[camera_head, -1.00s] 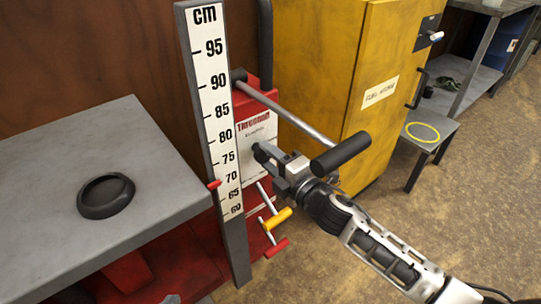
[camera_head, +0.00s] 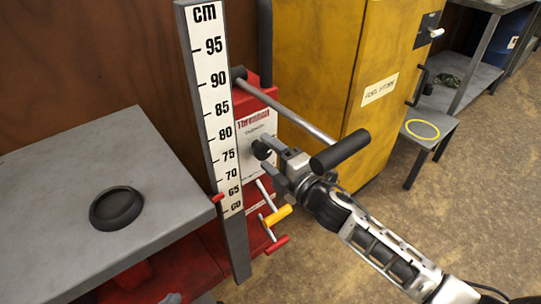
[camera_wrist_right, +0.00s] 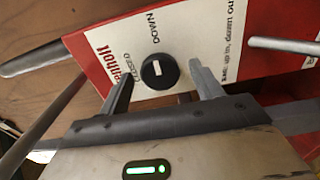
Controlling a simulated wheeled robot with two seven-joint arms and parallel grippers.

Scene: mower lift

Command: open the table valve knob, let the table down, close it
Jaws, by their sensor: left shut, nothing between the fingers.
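My right gripper (camera_wrist_right: 162,86) is open, one finger on each side of the knob, with gaps visible. In the head view my right gripper (camera_head: 267,162) is at the knob (camera_head: 260,149) on the red unit. The grey lift table (camera_head: 60,175) carries a black ring (camera_head: 116,208). Its red pointer (camera_head: 217,198) is near the 65 mark. My left gripper is not seen.
The cm scale (camera_head: 215,110) stands beside the table. A lift handle (camera_head: 340,151) sticks out close to my right gripper. A yellow-gripped lever (camera_head: 278,215) is below. A yellow cabinet (camera_head: 320,60) stands behind; floor is open on the right.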

